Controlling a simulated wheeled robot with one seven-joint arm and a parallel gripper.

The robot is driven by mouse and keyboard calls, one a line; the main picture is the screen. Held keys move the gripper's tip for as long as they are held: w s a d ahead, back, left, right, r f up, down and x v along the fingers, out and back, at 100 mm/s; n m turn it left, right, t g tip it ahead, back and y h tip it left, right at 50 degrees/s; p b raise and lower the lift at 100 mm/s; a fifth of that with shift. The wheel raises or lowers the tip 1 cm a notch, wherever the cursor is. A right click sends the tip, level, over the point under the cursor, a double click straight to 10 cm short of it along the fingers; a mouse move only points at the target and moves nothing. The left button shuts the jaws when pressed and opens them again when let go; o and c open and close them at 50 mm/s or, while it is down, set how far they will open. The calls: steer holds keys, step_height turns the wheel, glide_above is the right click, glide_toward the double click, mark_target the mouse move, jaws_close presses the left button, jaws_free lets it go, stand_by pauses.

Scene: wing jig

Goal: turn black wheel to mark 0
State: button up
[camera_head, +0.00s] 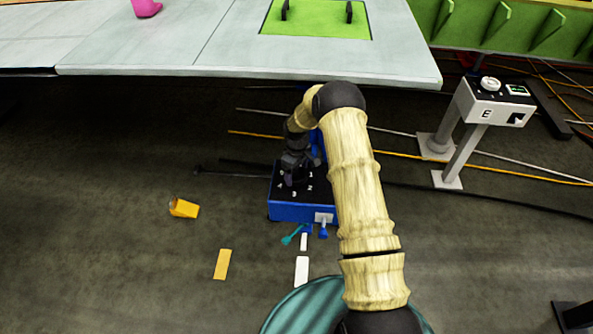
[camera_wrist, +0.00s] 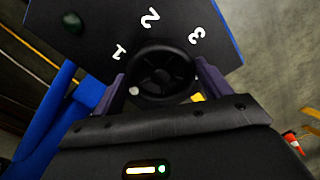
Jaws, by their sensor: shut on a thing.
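The black wheel (camera_wrist: 163,72) is a dark spoked handwheel on the black top of a blue box (camera_head: 296,212). My gripper (camera_wrist: 162,82) is shut on the wheel, with one purple finger on each side of its rim. In the head view my gripper (camera_head: 292,178) covers most of the wheel. A small white dot (camera_wrist: 135,91) shows at the wheel's lower left, by the left finger. White marks 1 (camera_wrist: 120,52), 2 (camera_wrist: 150,18) and 3 (camera_wrist: 196,35) show beyond the wheel. I cannot make out mark 0 in the wrist view.
A large pale table (camera_head: 250,60) spans the back. A grey console marked E (camera_head: 492,108) stands at right. Cables (camera_head: 480,170) cross the floor. An orange block (camera_head: 184,208) and a flat orange piece (camera_head: 222,264) lie left of the box, with bare floor around them.

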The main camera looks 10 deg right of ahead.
steer(key=n, duration=0.3)
steer(key=shift+w+r, duration=0.1)
steer(key=shift+w, duration=0.05)
steer(key=shift+n, duration=0.4)
steer(key=o, duration=1)
steer(key=shift+m, duration=0.3)
